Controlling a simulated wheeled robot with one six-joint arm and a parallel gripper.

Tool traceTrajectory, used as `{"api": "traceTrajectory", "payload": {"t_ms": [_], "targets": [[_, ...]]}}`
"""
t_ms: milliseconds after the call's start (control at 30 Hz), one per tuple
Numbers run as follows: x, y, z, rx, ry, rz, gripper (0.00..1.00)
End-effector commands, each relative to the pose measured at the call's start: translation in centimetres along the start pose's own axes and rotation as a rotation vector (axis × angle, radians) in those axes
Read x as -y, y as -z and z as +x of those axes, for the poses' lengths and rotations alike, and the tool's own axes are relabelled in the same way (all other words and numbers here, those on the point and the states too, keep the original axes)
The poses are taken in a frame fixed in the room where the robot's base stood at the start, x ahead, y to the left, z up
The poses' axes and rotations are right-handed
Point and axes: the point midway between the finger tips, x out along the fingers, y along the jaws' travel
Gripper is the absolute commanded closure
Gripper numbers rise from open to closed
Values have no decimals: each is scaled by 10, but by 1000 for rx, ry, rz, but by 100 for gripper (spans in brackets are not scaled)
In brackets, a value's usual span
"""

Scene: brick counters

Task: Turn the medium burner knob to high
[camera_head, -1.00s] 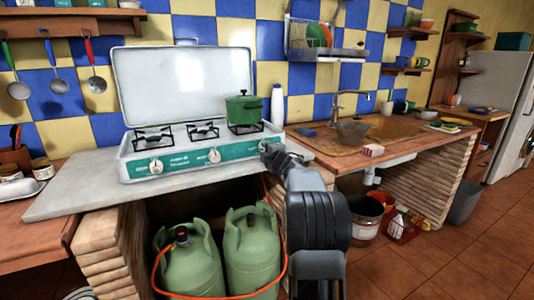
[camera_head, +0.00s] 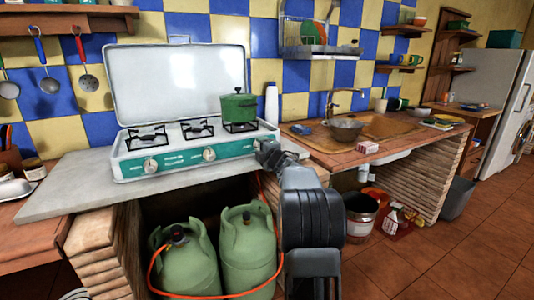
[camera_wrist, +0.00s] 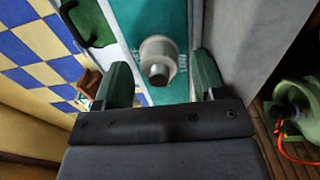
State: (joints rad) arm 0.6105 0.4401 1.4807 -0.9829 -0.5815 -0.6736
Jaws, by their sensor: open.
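The white stove has a teal front panel (camera_head: 185,162) with a left knob (camera_head: 150,166) and a middle knob (camera_head: 209,153) visible. My gripper (camera_head: 262,150) is at the right end of the panel and hides that part in the head view. In the wrist view, my open gripper (camera_wrist: 160,68) has one finger on each side of a pale round knob (camera_wrist: 158,58). The knob sits between the fingers, ahead of the palm; I cannot tell whether they touch it.
A green pot (camera_head: 238,106) stands on the right burner, and the raised lid (camera_head: 175,82) is behind. Two green gas bottles (camera_head: 245,250) with an orange hose (camera_head: 210,296) are below the counter. A sink counter (camera_head: 345,158) lies to the right. Floor (camera_head: 420,265) is open at the lower right.

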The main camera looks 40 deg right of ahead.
Motion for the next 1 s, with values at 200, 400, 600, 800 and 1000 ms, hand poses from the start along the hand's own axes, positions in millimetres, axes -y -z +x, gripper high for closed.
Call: {"api": "traceTrajectory", "payload": {"t_ms": [200,400,600,800,1000], "targets": [[-1,-1,-32,3,-1,-1,36],[-1,0,-74,3,-1,0,36],[-1,0,-109,2,-1,0,36],[-1,0,-129,1,-1,-1,36],[0,0,-135,-1,0,0,36]]}}
